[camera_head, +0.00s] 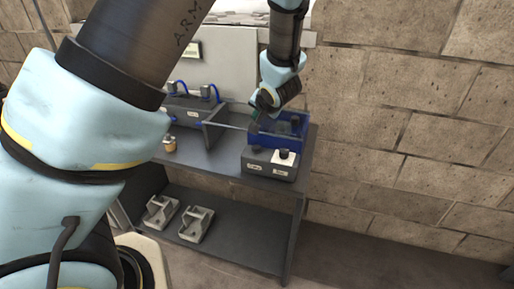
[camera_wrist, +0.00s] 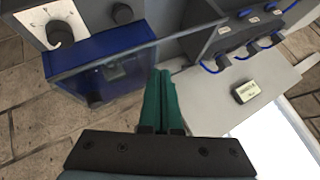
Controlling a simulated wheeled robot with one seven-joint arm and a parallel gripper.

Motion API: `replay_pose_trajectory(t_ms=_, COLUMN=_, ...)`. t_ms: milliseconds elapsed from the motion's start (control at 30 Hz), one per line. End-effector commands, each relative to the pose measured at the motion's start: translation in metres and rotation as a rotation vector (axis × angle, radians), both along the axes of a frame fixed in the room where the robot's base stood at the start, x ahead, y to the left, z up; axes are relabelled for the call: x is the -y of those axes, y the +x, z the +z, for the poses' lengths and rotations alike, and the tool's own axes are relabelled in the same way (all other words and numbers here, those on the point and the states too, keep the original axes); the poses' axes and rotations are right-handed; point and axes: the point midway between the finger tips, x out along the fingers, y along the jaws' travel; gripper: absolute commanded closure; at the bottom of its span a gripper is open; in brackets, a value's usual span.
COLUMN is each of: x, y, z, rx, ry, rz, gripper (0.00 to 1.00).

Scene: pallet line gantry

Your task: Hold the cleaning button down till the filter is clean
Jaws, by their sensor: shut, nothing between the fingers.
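A grey control box (camera_head: 270,166) stands on the front right of the bench top. It has a plain black button (camera_head: 257,148) and a dark knob on a white dial plate (camera_head: 284,159). The wrist view shows the same black button (camera_wrist: 122,13) and dial plate (camera_wrist: 62,14). Its labels are too small to read, so I cannot tell which control is for cleaning. A blue see-through box (camera_head: 290,127) stands behind it, with dark parts inside; whether one is the filter is unclear. My gripper (camera_head: 257,122) is shut and empty, its green fingers (camera_wrist: 160,74) beside the blue box, apart from the button.
A grey divider (camera_head: 216,132) stands left of the blue box. Beyond it are connectors with blue cables (camera_head: 206,92). A small brass piece (camera_head: 170,145) stands on the bench's left. Two grey brackets (camera_head: 197,223) lie on the lower shelf. A stone wall (camera_head: 410,120) rises behind.

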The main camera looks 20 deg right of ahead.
Motion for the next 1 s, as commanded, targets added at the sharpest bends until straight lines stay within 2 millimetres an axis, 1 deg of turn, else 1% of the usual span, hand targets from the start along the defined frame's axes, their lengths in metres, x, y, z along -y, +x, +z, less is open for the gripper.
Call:
replay_pose_trajectory(t_ms=267, x=0.000, y=0.000, z=-0.019, rx=-0.001, ry=-0.001, rz=0.000, gripper=1.00)
replay_pose_trajectory(t_ms=833, x=0.000, y=0.000, z=-0.078, rx=-0.001, ry=0.001, rz=0.000, gripper=1.00)
replay_pose_trajectory(t_ms=1000, x=0.000, y=0.000, z=-0.087, rx=-0.001, ry=0.001, rz=0.001, gripper=1.00)
